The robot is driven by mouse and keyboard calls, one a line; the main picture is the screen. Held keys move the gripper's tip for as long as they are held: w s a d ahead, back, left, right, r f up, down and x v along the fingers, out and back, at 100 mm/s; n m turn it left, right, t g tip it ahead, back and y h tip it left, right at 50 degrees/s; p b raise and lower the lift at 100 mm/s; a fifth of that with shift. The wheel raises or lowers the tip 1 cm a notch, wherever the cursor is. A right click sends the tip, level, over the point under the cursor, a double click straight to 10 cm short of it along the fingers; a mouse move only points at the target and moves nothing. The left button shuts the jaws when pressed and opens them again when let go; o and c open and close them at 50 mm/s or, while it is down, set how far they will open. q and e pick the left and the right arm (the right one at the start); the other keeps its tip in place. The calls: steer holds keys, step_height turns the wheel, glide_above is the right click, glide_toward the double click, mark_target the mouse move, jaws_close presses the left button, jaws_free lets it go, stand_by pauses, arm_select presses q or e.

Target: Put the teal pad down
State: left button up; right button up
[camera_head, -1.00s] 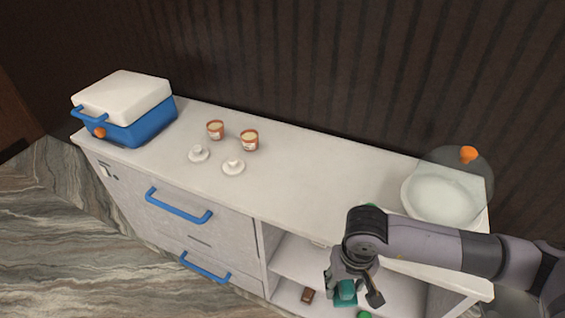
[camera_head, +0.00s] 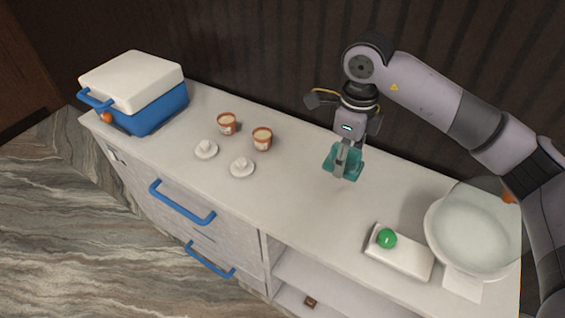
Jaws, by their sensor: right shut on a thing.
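The teal pad (camera_head: 352,163) is in my right gripper (camera_head: 343,166), which is shut on it. The gripper points down and the pad is over the white counter top (camera_head: 300,202), right of the two cups. I cannot tell whether the pad's underside touches the counter. The gripper's fingers hide part of the pad. My left gripper is not in view.
Two cups (camera_head: 262,138) and two white lids (camera_head: 242,168) stand left of the pad. A blue cooler (camera_head: 158,112) is at the far left. A white tray (camera_head: 405,262) with a green ball (camera_head: 387,238) and a white bowl (camera_head: 462,235) are at right. The counter's middle is clear.

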steer(key=shift+r, duration=0.1)
steer(key=shift+s+f, duration=0.15)
steer(key=shift+f, duration=0.15)
steer(key=p, duration=0.5)
glide_above(331, 218)
step_height(331, 218, down, 14)
steer(key=shift+r, duration=0.1)
step_height(331, 218, down, 6)
steer(key=shift+r+p, duration=0.25)
steer(key=shift+p, duration=0.1)
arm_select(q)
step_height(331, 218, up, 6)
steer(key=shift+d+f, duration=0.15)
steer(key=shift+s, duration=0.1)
arm_select(e)
steer(key=shift+f, duration=0.2)
steer(key=o, duration=1.1)
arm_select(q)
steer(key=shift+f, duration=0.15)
arm_select(e)
steer(key=shift+r, duration=0.1)
